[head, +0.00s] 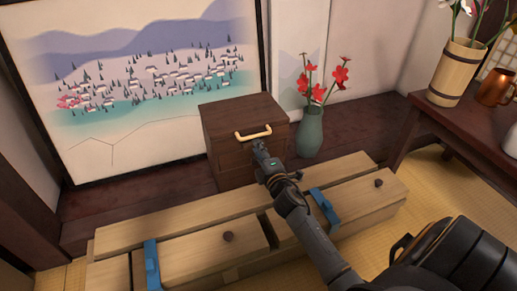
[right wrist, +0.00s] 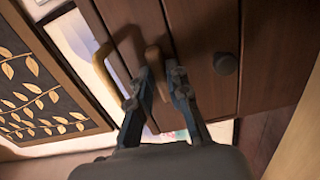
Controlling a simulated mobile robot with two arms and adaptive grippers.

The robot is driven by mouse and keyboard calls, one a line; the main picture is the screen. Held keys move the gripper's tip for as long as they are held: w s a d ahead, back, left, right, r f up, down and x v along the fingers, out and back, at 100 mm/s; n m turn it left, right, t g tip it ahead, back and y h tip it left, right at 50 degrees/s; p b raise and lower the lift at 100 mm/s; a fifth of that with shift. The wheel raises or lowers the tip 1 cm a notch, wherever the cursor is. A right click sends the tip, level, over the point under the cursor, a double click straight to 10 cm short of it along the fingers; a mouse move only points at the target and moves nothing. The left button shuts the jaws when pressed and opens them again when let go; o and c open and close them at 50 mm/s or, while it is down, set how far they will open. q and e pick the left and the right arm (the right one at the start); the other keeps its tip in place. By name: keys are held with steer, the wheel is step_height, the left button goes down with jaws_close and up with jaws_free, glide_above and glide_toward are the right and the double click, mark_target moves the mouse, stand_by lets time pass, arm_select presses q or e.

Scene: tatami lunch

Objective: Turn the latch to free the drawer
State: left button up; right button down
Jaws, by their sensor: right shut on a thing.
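A small dark wooden cabinet (head: 226,118) stands by the wall, with a pale curved handle (head: 253,132) at its upper front. My right gripper (head: 259,146) is at the cabinet's front, just below the handle. In the right wrist view its fingers (right wrist: 165,80) are closed on a small brown wooden latch (right wrist: 154,58) on the cabinet front (right wrist: 200,30). The latch's lower end is hidden between the fingertips. The pale handle (right wrist: 102,58) is to the left and a dark round knob (right wrist: 226,64) to the right, both apart from the fingers. My left gripper is not in view.
A low light wooden chest (head: 190,222) with blue straps (head: 324,207) lies in front of the cabinet, under my right arm. A green vase (head: 311,132) with red flowers stands close right of the cabinet. A dark table (head: 440,125) is at the right.

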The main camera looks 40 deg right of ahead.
steer(key=c, duration=1.3)
jaws_free()
steer(key=v, duration=1.2)
steer(key=shift+a+r, duration=0.1)
